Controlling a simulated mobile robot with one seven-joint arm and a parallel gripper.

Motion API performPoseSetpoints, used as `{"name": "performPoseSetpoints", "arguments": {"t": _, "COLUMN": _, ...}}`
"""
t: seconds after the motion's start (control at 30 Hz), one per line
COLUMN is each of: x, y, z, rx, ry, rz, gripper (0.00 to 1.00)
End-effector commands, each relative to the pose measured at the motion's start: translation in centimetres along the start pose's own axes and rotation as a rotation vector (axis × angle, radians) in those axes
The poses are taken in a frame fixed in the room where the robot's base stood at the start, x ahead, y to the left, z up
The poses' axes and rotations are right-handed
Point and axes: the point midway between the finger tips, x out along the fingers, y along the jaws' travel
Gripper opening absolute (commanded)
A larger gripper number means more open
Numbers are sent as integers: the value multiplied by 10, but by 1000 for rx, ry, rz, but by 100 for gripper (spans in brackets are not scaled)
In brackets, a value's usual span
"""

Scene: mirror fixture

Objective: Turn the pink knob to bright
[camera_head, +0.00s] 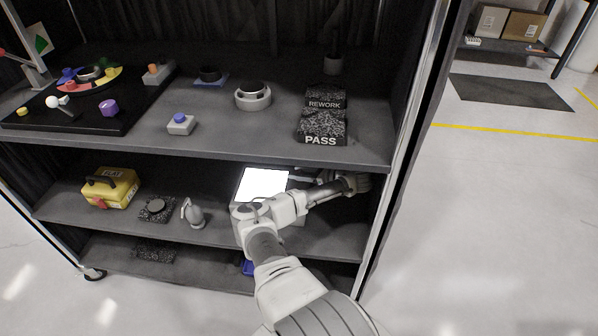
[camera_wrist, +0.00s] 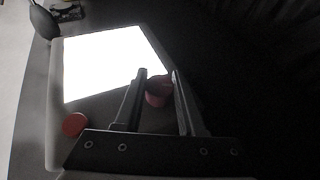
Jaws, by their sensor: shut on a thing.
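A fixture with a brightly lit white panel (camera_head: 262,184) stands on the middle shelf; the panel also shows in the wrist view (camera_wrist: 112,60). My gripper (camera_wrist: 159,78) is over the fixture's face at the right of the panel. Its two dark fingers are closed around a dark pinkish-red knob (camera_wrist: 158,94), one on each side. The fingers partly hide the knob, and it is in shadow. A second round red knob (camera_wrist: 74,124) is on the fixture at the panel's lower left, clear of the fingers. In the head view my arm hides both knobs.
On the middle shelf, a yellow toolbox (camera_head: 112,187) and a grey rounded object (camera_head: 193,213) stand to the left. The upper shelf (camera_head: 230,140) passes close above my arm and holds a PASS block (camera_head: 322,128). The rack's right post (camera_head: 405,130) is near my arm.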

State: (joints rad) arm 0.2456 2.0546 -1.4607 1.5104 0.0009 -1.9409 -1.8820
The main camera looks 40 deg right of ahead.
Motion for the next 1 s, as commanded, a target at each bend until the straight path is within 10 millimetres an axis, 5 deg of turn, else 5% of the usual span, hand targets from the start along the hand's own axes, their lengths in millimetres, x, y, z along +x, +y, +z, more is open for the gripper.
{"name": "performPoseSetpoints", "arguments": {"t": 0.73, "x": 1, "y": 1, "z": -2, "rx": -34, "ry": 4, "rz": 88, "gripper": 0}}
{"name": "performPoseSetpoints", "arguments": {"t": 0.77, "x": 1, "y": 1, "z": -2, "rx": -34, "ry": 4, "rz": 88, "gripper": 41}}
{"name": "performPoseSetpoints", "arguments": {"t": 0.9, "x": 1, "y": 0, "z": -1, "rx": -34, "ry": 3, "rz": 88, "gripper": 66}}
{"name": "performPoseSetpoints", "arguments": {"t": 1.0, "x": 1, "y": 0, "z": -1, "rx": -35, "ry": 3, "rz": 87, "gripper": 69}}
